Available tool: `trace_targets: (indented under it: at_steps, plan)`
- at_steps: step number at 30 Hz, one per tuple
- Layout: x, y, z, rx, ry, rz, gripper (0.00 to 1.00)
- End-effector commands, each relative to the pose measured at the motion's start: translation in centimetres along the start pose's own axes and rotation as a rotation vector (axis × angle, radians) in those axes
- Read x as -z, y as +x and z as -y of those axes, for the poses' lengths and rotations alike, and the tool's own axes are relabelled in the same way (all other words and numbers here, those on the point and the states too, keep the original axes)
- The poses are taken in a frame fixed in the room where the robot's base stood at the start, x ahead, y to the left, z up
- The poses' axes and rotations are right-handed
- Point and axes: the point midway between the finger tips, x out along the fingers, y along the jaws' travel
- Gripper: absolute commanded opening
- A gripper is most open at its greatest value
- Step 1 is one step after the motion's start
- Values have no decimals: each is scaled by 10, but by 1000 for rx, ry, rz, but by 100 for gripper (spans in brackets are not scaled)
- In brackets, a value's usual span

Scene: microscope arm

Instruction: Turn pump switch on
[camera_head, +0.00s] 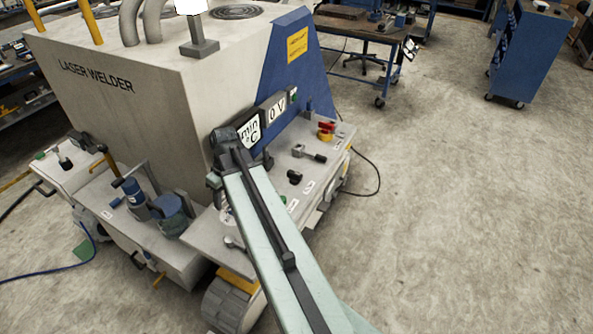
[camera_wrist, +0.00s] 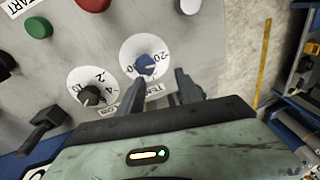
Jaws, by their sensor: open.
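No label reading "pump" is legible, so I cannot tell which control is the pump switch. In the wrist view, my gripper (camera_wrist: 160,88) is open, with its two dark fingers just below a blue knob (camera_wrist: 145,66) on a white dial. I cannot tell whether they touch it. A dark knob (camera_wrist: 90,95) on a second dial is to the left. A black lever-like part (camera_wrist: 42,122) is farther left. In the head view, a grey and black lever switch (camera_head: 309,153) and a black switch (camera_head: 294,177) are on the panel, right of my arm.
A green button (camera_wrist: 38,27) and a red button (camera_wrist: 190,6) are on the same panel. A red and yellow switch (camera_head: 326,131) is at the panel's far end. The laser welder body (camera_head: 150,100) rises behind the panel. Open floor (camera_head: 460,220) is to the right.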

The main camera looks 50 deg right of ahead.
Motion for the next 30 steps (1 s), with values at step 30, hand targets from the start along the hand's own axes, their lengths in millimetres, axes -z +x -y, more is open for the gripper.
trace_targets:
  at_steps: [30]
  plan:
    - [-102, -21, -273, -70, -147, -254, 42]
